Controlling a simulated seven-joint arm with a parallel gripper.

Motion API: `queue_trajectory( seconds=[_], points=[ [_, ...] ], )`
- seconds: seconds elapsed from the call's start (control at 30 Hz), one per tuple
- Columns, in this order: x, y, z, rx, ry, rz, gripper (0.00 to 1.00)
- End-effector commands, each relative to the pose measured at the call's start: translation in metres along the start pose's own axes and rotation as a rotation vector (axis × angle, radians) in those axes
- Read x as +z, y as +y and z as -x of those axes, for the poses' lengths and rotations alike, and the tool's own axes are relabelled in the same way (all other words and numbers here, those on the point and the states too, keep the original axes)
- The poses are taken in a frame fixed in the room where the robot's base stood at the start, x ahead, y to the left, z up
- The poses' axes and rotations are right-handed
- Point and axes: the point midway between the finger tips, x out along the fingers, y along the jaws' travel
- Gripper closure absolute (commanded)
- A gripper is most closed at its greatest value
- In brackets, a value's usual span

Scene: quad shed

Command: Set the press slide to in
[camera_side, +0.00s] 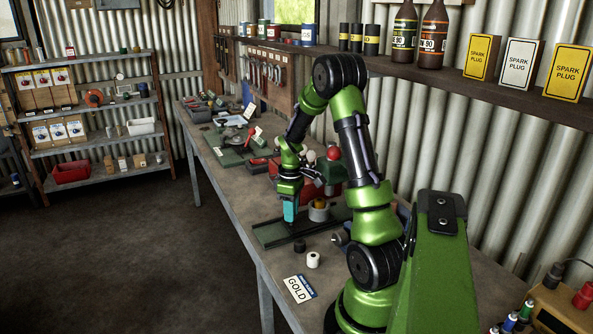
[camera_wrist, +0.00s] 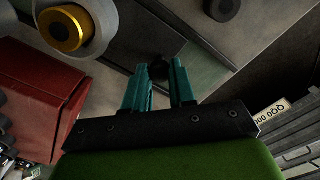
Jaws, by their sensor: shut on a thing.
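The press slide is a grey plate (camera_wrist: 118,45) on a dark green track (camera_side: 272,237) along the bench in the side view. A pale round holder with a gold-coloured piece (camera_side: 319,205) sits by the track; it also shows at upper left in the wrist view (camera_wrist: 68,30). My gripper (camera_side: 290,217) points down over the track. In the wrist view its teal fingers (camera_wrist: 158,75) stand on both sides of a small dark knob (camera_wrist: 158,70) and are shut on it. The fingers partly hide the knob and plate.
A black piece (camera_side: 299,245) and a white cylinder (camera_side: 313,260) stand in front of the track, near a GOLD card (camera_side: 298,289). A red box (camera_wrist: 38,95) lies left in the wrist view. Tools crowd the far bench (camera_side: 230,140); a shelf with bottles (camera_side: 432,38) runs along the wall.

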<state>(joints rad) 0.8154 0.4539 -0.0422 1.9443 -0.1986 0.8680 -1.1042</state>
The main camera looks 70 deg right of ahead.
Motion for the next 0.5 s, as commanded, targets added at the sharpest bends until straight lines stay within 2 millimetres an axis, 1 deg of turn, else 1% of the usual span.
queue_trajectory(
  seconds=[0.03,0.1,0.2,0.5],
  points=[
    [0.009,0.010,0.000,0.003,0.000,-0.008,1.00],
    [0.017,0.018,0.000,0.004,0.000,-0.008,1.00],
    [0.025,0.025,0.000,0.004,0.000,-0.005,1.00],
    [0.029,0.029,0.001,0.008,-0.002,-0.003,1.00]
  ],
)
